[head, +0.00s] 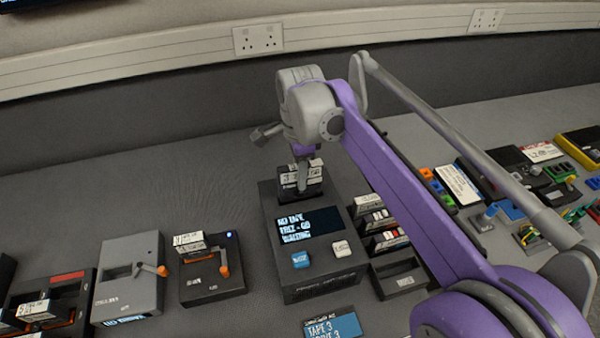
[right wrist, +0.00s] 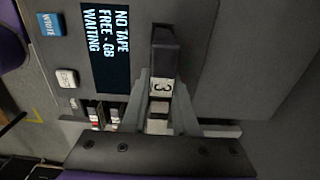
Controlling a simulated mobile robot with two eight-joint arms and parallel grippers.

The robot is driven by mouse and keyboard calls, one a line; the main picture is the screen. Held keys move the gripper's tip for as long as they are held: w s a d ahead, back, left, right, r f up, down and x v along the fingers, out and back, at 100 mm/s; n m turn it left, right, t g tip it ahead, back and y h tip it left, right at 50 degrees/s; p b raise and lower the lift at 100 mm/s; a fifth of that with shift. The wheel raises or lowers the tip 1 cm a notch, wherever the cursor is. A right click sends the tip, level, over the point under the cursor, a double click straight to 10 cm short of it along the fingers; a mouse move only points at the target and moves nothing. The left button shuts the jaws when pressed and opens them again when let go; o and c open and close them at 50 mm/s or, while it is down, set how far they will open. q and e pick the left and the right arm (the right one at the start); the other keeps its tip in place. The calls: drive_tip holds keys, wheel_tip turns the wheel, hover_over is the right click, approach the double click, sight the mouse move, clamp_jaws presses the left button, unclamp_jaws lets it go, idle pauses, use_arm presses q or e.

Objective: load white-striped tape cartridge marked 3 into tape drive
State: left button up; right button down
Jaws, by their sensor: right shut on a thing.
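The tape drive (head: 345,263) is a dark box with a screen reading NO TAPE, FREE - GB, WAITING, and blue and white buttons. It also shows in the right wrist view (right wrist: 215,75). My right gripper (head: 302,183) is at the drive's far end, pointing down. In the right wrist view its fingers (right wrist: 160,112) are shut on a black cartridge with a white label marked 3 (right wrist: 162,86). The cartridge's dark end lies over the drive's face beside the screen. I cannot tell whether it has entered a slot. My left gripper is not in view.
A rack (head: 400,278) with several cartridges stands right of the drive. A small sign (head: 334,326) reading TAPE 3 lies in front. Grey (head: 128,275) and black (head: 213,270) lever boxes stand left. Various small devices crowd the right; the desk behind the left boxes is clear.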

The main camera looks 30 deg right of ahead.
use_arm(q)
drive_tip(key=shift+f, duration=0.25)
use_arm(e)
drive_tip(key=shift+f, duration=0.8)
idle(0.4)
use_arm(q)
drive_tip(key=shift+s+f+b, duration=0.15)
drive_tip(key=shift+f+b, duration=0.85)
drive_tip(key=shift+b, duration=0.15)
use_arm(e)
drive_tip(key=shift+f, duration=1.65)
drive_tip(key=shift+c, duration=1.4)
unclamp_jaws()
